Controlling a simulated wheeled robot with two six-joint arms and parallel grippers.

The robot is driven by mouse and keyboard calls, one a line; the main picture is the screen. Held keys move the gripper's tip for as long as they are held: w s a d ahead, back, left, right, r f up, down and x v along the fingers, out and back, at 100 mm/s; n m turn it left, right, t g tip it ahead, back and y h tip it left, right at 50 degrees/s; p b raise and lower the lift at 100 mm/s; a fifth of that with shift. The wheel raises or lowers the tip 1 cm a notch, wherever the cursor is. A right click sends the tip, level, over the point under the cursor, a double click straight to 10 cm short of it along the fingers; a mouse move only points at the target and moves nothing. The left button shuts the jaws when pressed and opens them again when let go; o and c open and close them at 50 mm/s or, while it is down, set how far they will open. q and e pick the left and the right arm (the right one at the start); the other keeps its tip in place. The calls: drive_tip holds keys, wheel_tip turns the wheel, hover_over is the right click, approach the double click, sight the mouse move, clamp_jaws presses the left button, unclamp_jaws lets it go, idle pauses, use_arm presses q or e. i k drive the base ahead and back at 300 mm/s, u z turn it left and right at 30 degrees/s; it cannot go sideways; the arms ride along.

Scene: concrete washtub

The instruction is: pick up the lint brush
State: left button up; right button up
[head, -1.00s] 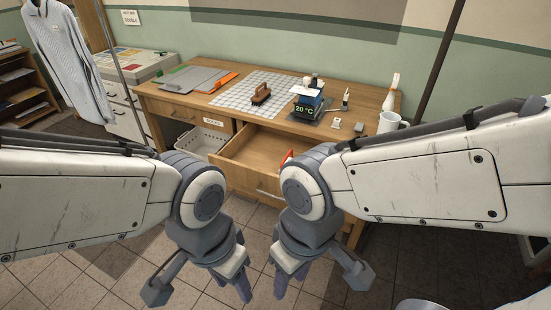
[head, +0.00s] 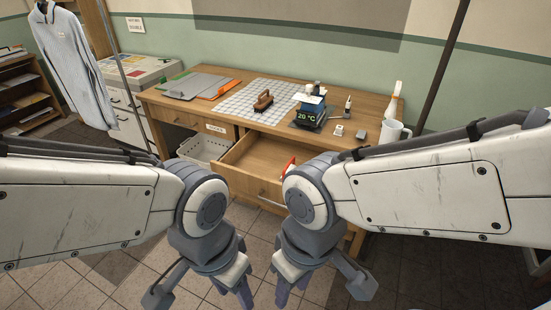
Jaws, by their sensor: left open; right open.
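A brown wooden brush-like block (head: 263,101) lies on the white gridded mat (head: 240,103) on the desk. A narrow red item (head: 289,164) shows in the open drawer (head: 245,153), partly hidden by my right arm. I cannot tell for sure which of the two is the lint brush. My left gripper (head: 236,284) is open and empty, pointing down in front of the desk. My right gripper (head: 291,284) is open and empty beside it, also low over the floor. Both are apart from the desk and its objects.
A white basket (head: 203,147) sits under the desk. The open drawer juts toward me.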

sight(263, 104)
drive_tip(key=u, duration=1.05)
drive_tip(key=i, duration=3.25)
drive_tip(key=z, duration=1.55)
